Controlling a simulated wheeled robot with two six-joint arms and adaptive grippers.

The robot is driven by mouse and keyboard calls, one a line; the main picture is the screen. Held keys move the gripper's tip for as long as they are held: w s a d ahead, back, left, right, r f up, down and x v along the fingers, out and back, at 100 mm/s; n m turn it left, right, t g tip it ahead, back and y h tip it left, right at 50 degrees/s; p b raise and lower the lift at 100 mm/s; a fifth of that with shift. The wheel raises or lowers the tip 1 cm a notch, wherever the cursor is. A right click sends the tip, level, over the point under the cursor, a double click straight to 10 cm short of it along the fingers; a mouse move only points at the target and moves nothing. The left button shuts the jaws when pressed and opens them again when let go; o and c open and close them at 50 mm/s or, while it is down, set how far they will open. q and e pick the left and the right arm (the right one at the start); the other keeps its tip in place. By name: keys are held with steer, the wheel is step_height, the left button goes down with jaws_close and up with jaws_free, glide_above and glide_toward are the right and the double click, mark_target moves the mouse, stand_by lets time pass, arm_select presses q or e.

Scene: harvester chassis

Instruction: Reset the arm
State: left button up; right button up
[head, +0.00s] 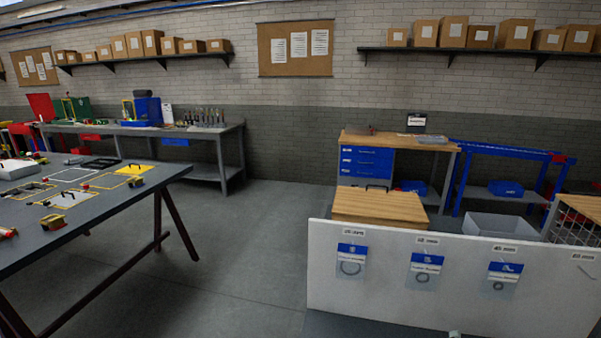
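Neither of my grippers shows in the head view, and no part of my arms can be made out for sure. A small pale thing (455,334) is cut off at the bottom edge, and I cannot tell what it is. A white panel (390,310) stands at the lower right, with several bagged parts hanging on it under labels, among them a bag with a ring (351,262).
A dark worktable (95,215) with several small parts and yellow outlines stands at the left. Behind are a grey bench (205,135), a wooden-topped bench with blue drawers (367,160) and a blue rack (505,165). The grey floor (250,235) between is clear.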

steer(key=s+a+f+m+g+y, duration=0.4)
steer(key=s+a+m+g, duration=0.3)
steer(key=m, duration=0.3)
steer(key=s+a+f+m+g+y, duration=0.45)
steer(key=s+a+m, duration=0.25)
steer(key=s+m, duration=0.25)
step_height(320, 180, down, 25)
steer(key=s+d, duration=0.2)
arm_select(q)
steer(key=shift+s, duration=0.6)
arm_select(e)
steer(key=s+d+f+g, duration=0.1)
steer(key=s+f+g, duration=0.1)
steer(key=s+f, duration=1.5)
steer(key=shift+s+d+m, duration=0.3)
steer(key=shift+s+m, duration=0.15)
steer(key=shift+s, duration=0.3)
